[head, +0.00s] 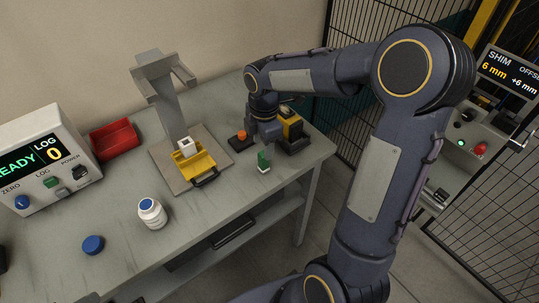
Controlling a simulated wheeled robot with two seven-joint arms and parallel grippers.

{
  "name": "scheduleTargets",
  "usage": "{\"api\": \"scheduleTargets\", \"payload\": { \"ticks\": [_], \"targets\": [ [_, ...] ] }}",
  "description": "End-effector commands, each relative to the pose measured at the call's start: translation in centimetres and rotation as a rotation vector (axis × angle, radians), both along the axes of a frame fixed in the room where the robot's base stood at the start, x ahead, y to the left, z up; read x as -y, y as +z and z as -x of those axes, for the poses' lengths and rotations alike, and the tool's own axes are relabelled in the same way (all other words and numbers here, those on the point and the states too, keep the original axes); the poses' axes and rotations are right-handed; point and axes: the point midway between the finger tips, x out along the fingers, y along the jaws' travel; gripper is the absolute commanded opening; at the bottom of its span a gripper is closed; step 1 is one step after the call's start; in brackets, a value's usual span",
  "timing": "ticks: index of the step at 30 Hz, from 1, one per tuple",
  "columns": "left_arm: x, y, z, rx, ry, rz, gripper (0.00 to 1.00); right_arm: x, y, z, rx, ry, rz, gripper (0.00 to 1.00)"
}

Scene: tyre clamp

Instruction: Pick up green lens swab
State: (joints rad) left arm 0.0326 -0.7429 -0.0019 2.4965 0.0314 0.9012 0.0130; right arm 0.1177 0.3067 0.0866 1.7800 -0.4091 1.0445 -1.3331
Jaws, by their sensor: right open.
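The green lens swab (264,160) is a small upright green piece with a white lower end, near the right end of the grey table (115,205). My right gripper (265,141) points down just above and behind it in the head view. The jaws are open, and the fingers look small and dark here. I cannot tell whether they touch the swab. My left gripper is not in view.
An orange knob on a black base (241,138) and a yellow-and-black block (292,128) flank my gripper. A grey stand with a yellow cradle (194,168) is left. A white bottle (152,213), blue cap (93,245) and red bin (114,138) stand further left.

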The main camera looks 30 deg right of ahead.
Motion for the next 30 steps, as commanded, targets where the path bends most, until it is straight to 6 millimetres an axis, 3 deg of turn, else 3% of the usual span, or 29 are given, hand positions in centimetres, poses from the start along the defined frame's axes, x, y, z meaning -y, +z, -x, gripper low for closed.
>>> {"api": "scheduleTargets", "payload": {
  "ticks": [5,14,21,30],
  "targets": [
    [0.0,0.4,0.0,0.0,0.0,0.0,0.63,0.1,-1.6,-1.7,-0.034,0.145,0.025,0.49],
    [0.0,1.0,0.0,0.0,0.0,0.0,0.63,0.3,-4.8,-1.6,-0.038,0.155,0.026,0.49],
    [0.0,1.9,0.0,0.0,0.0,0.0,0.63,0.7,-8.3,-1.5,-0.038,0.154,0.025,0.49],
    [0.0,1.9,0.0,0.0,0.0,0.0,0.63,0.6,-9.4,-1.5,-0.034,0.153,0.026,0.49]
  ]
}}
